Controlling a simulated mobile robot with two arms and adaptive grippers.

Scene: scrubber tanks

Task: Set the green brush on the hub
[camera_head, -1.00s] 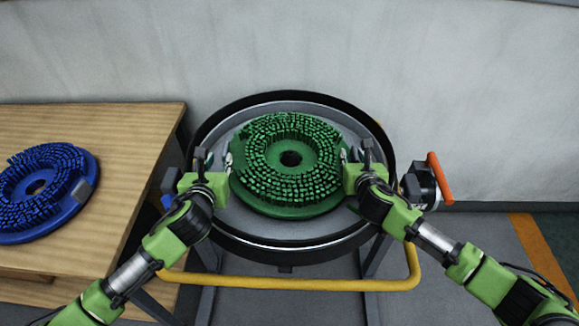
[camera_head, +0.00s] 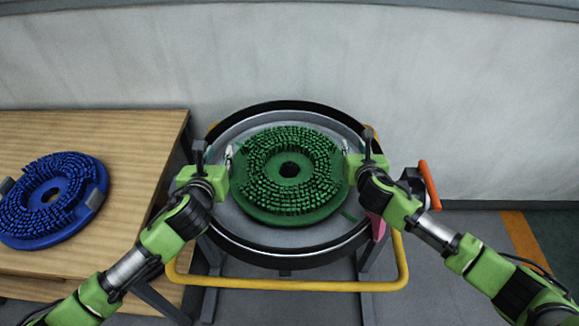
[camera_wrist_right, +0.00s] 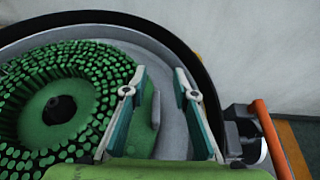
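The green brush (camera_head: 289,176), a round disc with bristles facing up and a central hole, lies flat inside a round black-rimmed tub (camera_head: 285,257). The hub is hidden under it; I cannot tell if the brush is seated. My left gripper (camera_head: 229,154) is at the brush's left edge; its fingers are too small to judge. My right gripper (camera_head: 346,150) is at the right edge. In the right wrist view its fingers (camera_wrist_right: 163,105) are apart with nothing clamped between them.
A blue brush (camera_head: 50,195) lies on the wooden table (camera_head: 130,135) at the left. A yellow bar (camera_head: 290,284) runs along the tub's front. An orange handle (camera_head: 430,185) stands at the tub's right, and something pink (camera_head: 378,228) is beside the rim.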

